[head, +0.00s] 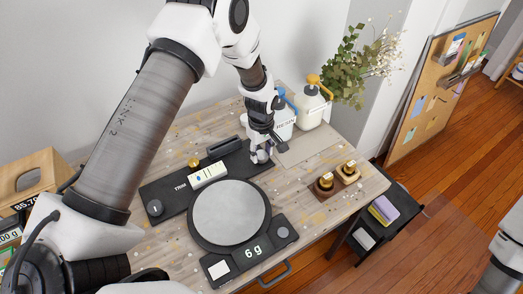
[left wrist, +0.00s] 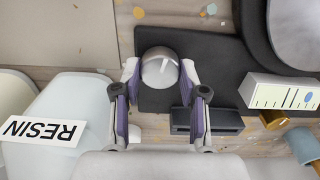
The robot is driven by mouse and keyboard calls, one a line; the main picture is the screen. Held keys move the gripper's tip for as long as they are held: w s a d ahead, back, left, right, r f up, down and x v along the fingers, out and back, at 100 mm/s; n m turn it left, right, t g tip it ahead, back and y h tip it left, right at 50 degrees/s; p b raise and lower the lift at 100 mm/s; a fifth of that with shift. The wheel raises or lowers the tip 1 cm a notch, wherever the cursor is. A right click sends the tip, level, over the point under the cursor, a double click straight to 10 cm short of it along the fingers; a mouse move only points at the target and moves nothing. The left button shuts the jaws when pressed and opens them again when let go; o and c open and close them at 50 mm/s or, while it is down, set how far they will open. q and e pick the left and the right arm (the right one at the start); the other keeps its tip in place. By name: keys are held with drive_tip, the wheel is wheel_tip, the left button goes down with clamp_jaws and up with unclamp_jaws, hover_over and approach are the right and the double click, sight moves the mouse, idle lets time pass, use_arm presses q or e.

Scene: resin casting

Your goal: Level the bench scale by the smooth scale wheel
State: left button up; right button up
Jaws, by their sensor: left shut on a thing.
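The bench scale has a round grey pan (head: 229,212) and a dark display reading "6 g" (head: 253,250). Behind it lies a dark base plate (head: 178,192) marked TRIM, with a white gauge block (head: 208,174) that also shows in the left wrist view (left wrist: 283,93), with a blue mark off toward one end. A smooth silver wheel (left wrist: 160,68) with a raised pointer sits at the plate's end. My left gripper (left wrist: 160,77) is shut on this wheel, one finger on each side, pointing down. A dark knob (head: 155,208) sits at the plate's other end. My right gripper is out of view.
A white RESIN jug (head: 284,127) and a yellow-pump bottle (head: 312,107) stand close behind my left gripper. A dark slotted holder (head: 224,147) and a brass knob (head: 193,162) are beside the gauge. Small brown bottles (head: 327,181) stand at the right.

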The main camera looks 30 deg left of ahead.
sight(262, 154)
use_arm(q)
drive_tip(key=m, duration=0.5)
drive_tip(key=shift+p, duration=0.4)
drive_tip(key=m, duration=0.4)
drive_tip(key=shift+s+f+m, duration=0.1)
drive_tip(key=shift+m, duration=0.3)
drive_tip(key=m, duration=0.4)
drive_tip(key=shift+m, duration=0.3)
drive_tip(key=m, duration=0.4)
drive_tip(key=shift+m, duration=0.3)
drive_tip(key=o, duration=1.1)
drive_tip(key=shift+o, duration=0.2)
wheel_tip(262, 154, up, 12)
